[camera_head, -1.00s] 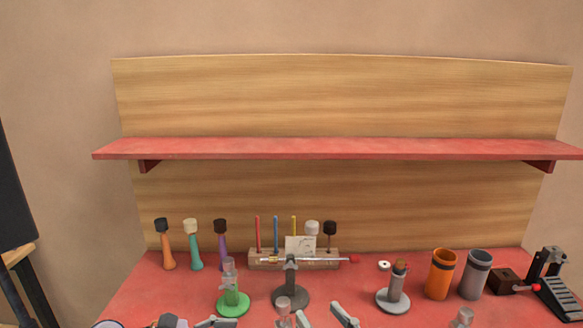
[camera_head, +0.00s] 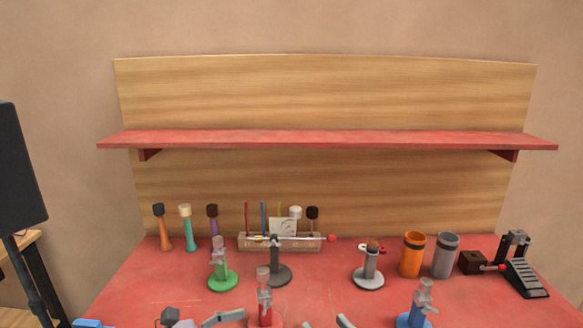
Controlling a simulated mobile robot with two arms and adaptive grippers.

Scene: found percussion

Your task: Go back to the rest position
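My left gripper (camera_head: 225,317) shows at the bottom edge, left of centre, low over the front of the red table (camera_head: 130,285). Only its upper parts are in view, and whether its fingers are apart is hard to see. My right gripper (camera_head: 325,322) shows at the bottom edge near the centre. Two grey fingertips stand apart there with nothing seen between them; the rest is cut off. A stand with a red base (camera_head: 265,318) and clear top is between the two grippers in the picture. Nothing is seen held.
Behind stand a green-based stand (camera_head: 223,281), a dark stand with a crossbar (camera_head: 279,275), a grey stand (camera_head: 369,280), an orange cup (camera_head: 411,258), a grey cup (camera_head: 446,260) and a pedal (camera_head: 525,275). A blue-based stand (camera_head: 415,320) is front right. A red shelf (camera_head: 330,140) spans the back.

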